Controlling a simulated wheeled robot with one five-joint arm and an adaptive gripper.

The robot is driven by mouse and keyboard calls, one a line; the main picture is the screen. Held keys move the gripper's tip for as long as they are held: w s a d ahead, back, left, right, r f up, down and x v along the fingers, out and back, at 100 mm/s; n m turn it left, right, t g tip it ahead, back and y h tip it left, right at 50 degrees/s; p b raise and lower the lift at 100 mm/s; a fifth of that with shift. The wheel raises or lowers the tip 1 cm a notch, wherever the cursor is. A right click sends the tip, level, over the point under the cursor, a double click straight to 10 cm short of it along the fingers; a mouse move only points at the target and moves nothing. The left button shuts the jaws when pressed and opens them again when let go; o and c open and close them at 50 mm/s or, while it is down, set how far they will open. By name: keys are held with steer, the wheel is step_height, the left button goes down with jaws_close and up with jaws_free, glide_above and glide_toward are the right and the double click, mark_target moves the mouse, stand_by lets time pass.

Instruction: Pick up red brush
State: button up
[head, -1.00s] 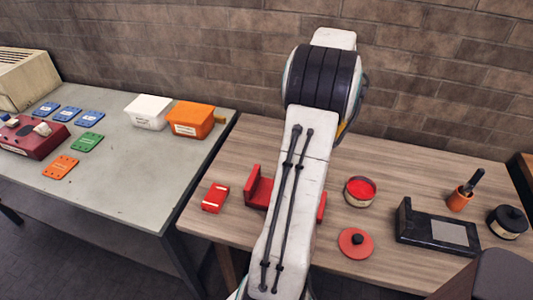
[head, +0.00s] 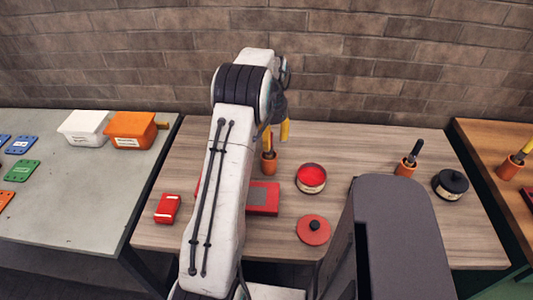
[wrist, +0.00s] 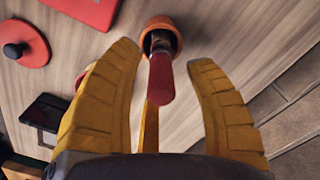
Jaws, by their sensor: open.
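The red brush (wrist: 161,82) stands in an orange pot (wrist: 160,28) in the wrist view, its red handle pointing toward the camera. A yellow stick (wrist: 150,128) shows just beside and below it. My gripper (wrist: 163,56) is open, with one yellow finger on each side of the handle and visible gaps to both. In the head view the orange pot (head: 268,163) stands on the wooden table (head: 380,150). My gripper (head: 285,130) shows partly beside my arm there. I cannot make out the red handle in that view.
A round tin with red contents (head: 310,179), a red lid with a black knob (head: 314,230) and a red holder (head: 263,199) are near the pot. Another orange pot (head: 404,168) and a black-lidded tin (head: 451,184) stand to the right. A brick wall rises behind.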

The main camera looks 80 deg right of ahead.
steer(key=f, duration=0.3)
steer(key=shift+w+a+f+p, duration=0.2)
steer(key=shift+w+f+p, duration=0.1)
steer(key=shift+p, duration=0.05)
steer(key=shift+f, duration=0.8)
steer(key=shift+o, duration=0.4)
jaws_close()
